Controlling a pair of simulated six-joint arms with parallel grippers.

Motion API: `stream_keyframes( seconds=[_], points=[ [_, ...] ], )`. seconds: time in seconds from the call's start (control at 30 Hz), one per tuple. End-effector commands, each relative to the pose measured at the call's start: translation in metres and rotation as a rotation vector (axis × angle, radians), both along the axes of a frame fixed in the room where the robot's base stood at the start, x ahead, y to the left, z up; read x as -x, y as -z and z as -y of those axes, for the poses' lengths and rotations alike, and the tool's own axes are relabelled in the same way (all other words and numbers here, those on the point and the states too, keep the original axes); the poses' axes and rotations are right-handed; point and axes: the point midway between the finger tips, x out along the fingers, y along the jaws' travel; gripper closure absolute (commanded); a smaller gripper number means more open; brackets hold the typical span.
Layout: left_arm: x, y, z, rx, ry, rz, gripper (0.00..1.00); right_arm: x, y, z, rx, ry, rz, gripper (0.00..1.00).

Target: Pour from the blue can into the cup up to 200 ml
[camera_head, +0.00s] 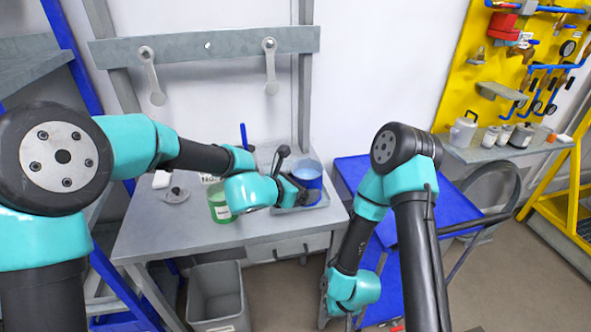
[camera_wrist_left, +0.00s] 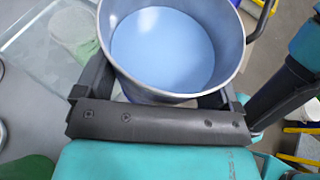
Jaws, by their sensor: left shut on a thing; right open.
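The blue can (camera_head: 309,174) is at the right end of the grey table, over a shallow tray. My left gripper (camera_head: 298,189) is shut on it, one finger on each side, as the left wrist view (camera_wrist_left: 158,95) shows. The can (camera_wrist_left: 235,45) looks upright and holds pale blue liquid. I cannot tell whether its base touches the tray. A pale translucent round thing (camera_wrist_left: 72,28) shows left of it in the left wrist view; I cannot tell whether this is the cup. My right gripper (camera_head: 389,325) is low at the bottom edge, open, mostly cut off.
A green labelled container (camera_head: 220,204) stands on the table (camera_head: 165,235) left of the can. A grey bin (camera_head: 218,296) is below. A blue-topped cart (camera_head: 352,171) is at the right. Several white containers stand on the far shelf (camera_head: 500,151).

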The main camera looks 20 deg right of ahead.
Motion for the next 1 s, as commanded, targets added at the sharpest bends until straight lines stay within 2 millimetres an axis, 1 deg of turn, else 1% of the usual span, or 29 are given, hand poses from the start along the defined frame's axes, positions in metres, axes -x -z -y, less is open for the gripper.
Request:
stream_keyframes(
  seconds=[0.27,0.47,0.73,1.0],
  points=[
    [-0.032,-0.006,0.003,0.002,0.039,0.003,0.5,0.0,0.0,0.0,0.0,0.0,0.0,0.57],
    [-0.061,-0.008,0.001,0.002,0.067,0.004,0.5,0.0,0.0,0.0,0.0,0.0,0.0,0.57],
    [-0.113,-0.01,-0.009,0.001,0.1,0.002,0.5,0.0,0.0,0.0,0.0,0.0,0.0,0.57],
    [-0.168,-0.014,-0.028,0.001,0.1,0.002,0.5,0.0,0.0,0.0,0.0,0.0,0.0,0.57]
  ],
)
